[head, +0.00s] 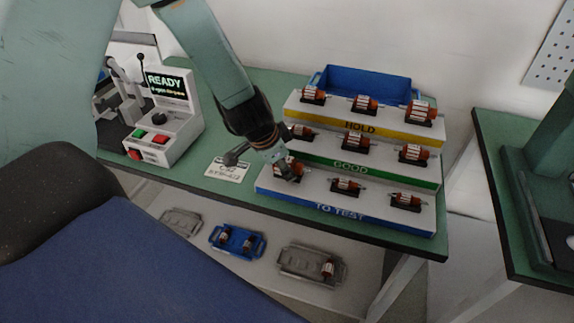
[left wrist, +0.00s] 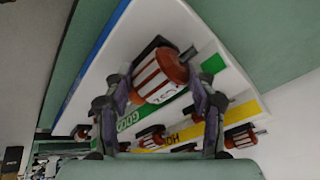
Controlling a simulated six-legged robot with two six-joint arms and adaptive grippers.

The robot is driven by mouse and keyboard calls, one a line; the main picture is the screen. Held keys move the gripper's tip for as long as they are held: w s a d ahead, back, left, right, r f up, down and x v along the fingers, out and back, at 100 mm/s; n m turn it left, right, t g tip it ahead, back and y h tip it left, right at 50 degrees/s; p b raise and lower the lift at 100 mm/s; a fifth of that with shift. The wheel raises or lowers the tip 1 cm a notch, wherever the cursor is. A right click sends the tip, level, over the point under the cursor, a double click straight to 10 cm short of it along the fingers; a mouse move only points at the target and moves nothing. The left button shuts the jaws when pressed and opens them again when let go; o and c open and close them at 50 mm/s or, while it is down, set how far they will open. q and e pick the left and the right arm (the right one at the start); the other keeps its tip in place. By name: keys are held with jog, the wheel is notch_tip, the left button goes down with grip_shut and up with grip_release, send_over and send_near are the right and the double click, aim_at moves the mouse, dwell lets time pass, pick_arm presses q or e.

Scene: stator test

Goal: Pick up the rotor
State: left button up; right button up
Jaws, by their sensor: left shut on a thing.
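The rotor (left wrist: 160,77), copper-coloured with white stripes and a pale shaft, lies between the fingers of my left gripper (left wrist: 162,100) in the left wrist view. The left gripper is shut on it. In the head view my left gripper (head: 281,160) is at the left end of the "TO TEST" step, and the rotor there (head: 293,169) is partly hidden by the fingers. I cannot tell whether it still touches its black cradle. My right gripper is not in view.
The stepped rack (head: 320,202) carries several other rotors close by on the TO TEST, GOOD and HOLD rows. A blue bin (head: 365,83) stands behind it. A tester reading READY (head: 165,120) stands left, beside a label card (head: 228,168). Trays (head: 310,262) lie on a lower shelf.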

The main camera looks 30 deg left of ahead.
pick_arm(q)
jog(key=shift+w, duration=0.15)
grip_shut()
jog(key=shift+r, duration=0.1)
notch_tip(320, 180, up, 10)
jog(key=p, duration=0.9)
notch_tip(320, 180, up, 5)
jog(key=p, duration=0.5)
jog(key=shift+p, duration=0.4)
